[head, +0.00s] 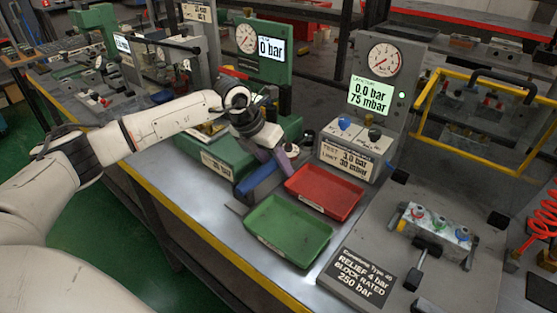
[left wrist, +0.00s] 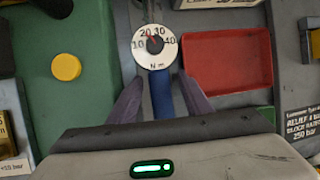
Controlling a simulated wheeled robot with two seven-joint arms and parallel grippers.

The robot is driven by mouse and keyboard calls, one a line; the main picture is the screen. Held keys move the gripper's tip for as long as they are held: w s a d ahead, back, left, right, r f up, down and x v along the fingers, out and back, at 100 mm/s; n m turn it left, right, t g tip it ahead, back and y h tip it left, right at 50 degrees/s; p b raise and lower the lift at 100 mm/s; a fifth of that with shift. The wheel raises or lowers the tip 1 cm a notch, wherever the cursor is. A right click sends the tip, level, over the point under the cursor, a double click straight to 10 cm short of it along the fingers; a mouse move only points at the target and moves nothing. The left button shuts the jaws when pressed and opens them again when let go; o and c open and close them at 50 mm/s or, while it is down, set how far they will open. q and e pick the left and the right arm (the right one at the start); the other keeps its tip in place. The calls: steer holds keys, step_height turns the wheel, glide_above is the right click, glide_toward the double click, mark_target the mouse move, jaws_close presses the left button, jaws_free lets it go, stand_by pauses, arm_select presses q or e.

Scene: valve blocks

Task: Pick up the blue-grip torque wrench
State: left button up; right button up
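The torque wrench has a blue grip (head: 258,180) and lies on the bench beside the red tray, by the green test stand. In the left wrist view its blue grip (left wrist: 161,95) runs up to a round white dial (left wrist: 154,47) with a red needle. My left gripper (head: 273,154) is over the wrench. In the left wrist view its two purple-grey fingers (left wrist: 160,98) stand on either side of the blue grip, with narrow gaps that look clear. Whether the fingertips reach down beside the grip is hard to tell. My right gripper is not in view.
A red tray (head: 324,193) and a green tray (head: 289,231) lie close to the wrench. A grey gauge stand (head: 384,75) rises behind, with a valve block (head: 437,226) at right. The green test stand (head: 221,157) is close on the left. Bare bench shows at the front left.

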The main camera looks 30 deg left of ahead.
arm_select(q)
jaws_close()
steer(key=shift+w+r, duration=0.1)
steer(key=shift+r, duration=0.05)
